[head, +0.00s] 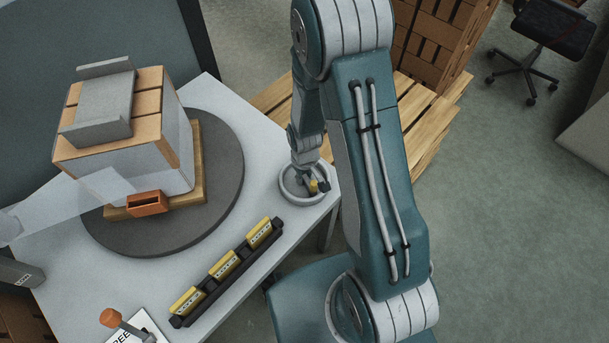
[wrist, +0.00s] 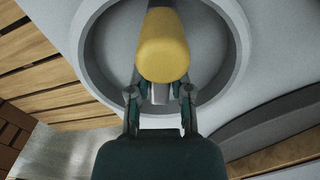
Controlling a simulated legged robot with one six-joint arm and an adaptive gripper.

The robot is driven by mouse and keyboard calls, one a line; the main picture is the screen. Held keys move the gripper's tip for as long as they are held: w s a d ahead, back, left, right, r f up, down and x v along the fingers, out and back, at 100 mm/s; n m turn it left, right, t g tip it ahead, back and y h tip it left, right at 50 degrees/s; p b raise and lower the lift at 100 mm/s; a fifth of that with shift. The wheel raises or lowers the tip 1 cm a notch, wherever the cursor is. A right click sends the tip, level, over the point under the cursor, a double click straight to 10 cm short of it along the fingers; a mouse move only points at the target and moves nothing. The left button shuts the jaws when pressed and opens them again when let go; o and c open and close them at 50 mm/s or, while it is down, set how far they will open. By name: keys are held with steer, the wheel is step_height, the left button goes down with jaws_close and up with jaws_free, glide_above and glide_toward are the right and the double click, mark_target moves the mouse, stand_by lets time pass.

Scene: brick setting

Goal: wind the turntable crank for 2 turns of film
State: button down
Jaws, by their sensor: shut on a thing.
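The crank is a round grey dish (head: 287,187) with a yellow knob (head: 314,186), at the right corner of the light table. In the wrist view the yellow knob (wrist: 163,45) fills the top middle, with the dish's ring (wrist: 96,50) around it. My gripper (wrist: 160,93) is shut on the crank's knob; its fingers are partly hidden beneath it. The dark turntable (head: 225,190) carries a crate (head: 150,105) on a wooden base, with a grey slab (head: 105,100) on top. Clear film (head: 65,205) runs from the left edge to the crate's wrapped lower sides.
A black rail (head: 190,312) with three yellow-topped labelled blocks (head: 225,264) lies along the table's front edge. An orange-knobbed lever (head: 110,317) stands at lower left. An orange box (head: 147,203) sits at the crate's base.

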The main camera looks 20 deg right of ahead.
steer(key=n, duration=0.5)
steer(key=shift+w+n, duration=0.1)
steer(key=shift+n, duration=0.2)
steer(key=n, duration=1.4)
steer(key=shift+n, duration=0.3)
stand_by(0.3)
steer(key=c, duration=0.6)
jaws_free()
steer(key=shift+o, duration=0.2)
steer(key=shift+r, duration=0.1)
